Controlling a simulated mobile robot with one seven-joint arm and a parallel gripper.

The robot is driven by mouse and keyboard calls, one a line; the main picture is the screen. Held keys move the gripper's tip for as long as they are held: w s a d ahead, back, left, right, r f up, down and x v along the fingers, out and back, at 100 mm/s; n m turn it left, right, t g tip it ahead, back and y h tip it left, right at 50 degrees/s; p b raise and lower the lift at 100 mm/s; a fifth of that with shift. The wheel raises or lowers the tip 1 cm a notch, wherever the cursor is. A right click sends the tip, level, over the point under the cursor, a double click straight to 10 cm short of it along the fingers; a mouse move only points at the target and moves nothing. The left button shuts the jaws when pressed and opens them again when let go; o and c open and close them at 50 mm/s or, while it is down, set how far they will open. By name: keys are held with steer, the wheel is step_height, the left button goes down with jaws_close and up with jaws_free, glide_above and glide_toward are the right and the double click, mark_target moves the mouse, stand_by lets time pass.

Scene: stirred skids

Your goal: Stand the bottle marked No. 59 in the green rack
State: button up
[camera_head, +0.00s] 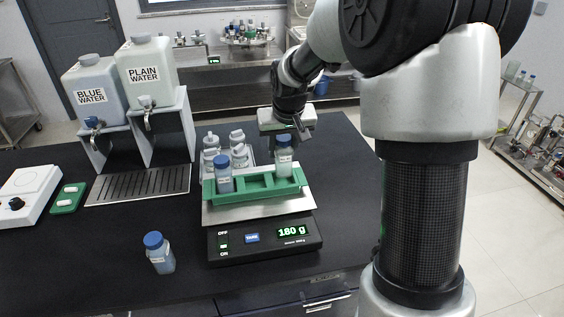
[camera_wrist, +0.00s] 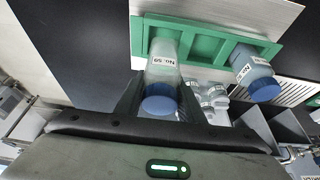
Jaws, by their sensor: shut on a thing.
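The bottle marked No. 59 (camera_wrist: 162,68) has a blue cap and clear walls. It is held between the fingers of my gripper (camera_wrist: 160,100), which is shut on it near the cap. In the head view the bottle (camera_head: 284,160) is upright at the right end of the green rack (camera_head: 258,200), with its lower part at or in that end compartment. I cannot tell whether its base rests on the rack floor. The rack also shows in the wrist view (camera_wrist: 205,47). Its middle compartment looks empty. My gripper (camera_head: 287,137) shows partly in the head view.
Another blue-capped bottle (camera_head: 223,178) stands in the rack's left end. The rack is on a scale (camera_head: 262,240) reading 180 g. Several white-capped bottles (camera_head: 237,138) stand behind. A blue-capped bottle (camera_head: 159,258) stands front left. Two water dispensers (camera_head: 145,70) are back left.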

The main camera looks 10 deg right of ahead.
mark_target(282, 161)
steer(key=shift+f, duration=2.15)
steer(key=o, duration=1.1)
